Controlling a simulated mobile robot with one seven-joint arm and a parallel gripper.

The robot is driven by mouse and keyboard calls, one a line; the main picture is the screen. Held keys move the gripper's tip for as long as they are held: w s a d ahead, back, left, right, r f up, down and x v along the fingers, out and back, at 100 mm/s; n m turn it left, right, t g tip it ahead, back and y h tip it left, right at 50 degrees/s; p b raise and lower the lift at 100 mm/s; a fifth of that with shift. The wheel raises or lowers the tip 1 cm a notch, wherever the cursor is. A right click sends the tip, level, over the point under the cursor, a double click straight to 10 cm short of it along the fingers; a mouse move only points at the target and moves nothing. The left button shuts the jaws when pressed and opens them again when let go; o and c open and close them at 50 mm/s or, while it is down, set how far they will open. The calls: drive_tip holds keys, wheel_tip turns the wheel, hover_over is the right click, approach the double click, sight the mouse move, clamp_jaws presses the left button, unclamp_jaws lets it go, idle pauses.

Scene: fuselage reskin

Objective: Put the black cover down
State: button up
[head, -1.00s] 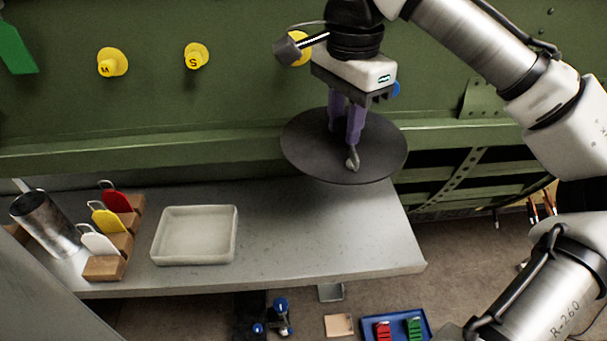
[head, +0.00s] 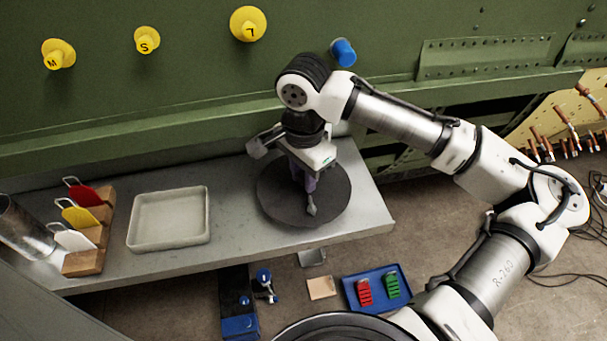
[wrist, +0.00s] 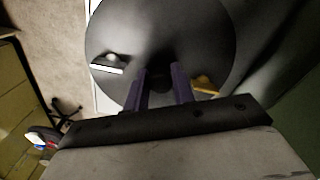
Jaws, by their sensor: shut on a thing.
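The black cover (head: 335,197) is a flat round disc with a grip in its middle and a small light-coloured latch near its front edge. In the head view it is over the right part of the grey bench (head: 372,213); whether it touches the bench I cannot tell. My gripper (head: 305,182) points down at the cover's middle, its purple fingers shut on it. In the wrist view the cover (wrist: 190,40) fills the upper middle, with a whitish piece at left and a yellowish piece at right. The fingers (wrist: 162,88) hide part of the grip.
A pale empty tray (head: 170,245) lies left of the cover. Red, yellow and white tags (head: 72,238) stand in a wooden rack further left, beside a metal cylinder (head: 25,228). The green wall behind carries yellow knobs (head: 248,24) and a blue one (head: 344,52). A blue tray (head: 352,298) is on the floor.

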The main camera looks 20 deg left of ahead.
sight(303, 175)
drive_tip(key=shift+f, duration=0.5)
drive_tip(key=o, duration=1)
drive_tip(key=shift+r, duration=0.1)
wheel_tip(303, 175, up, 12)
drive_tip(key=shift+b, duration=1.2)
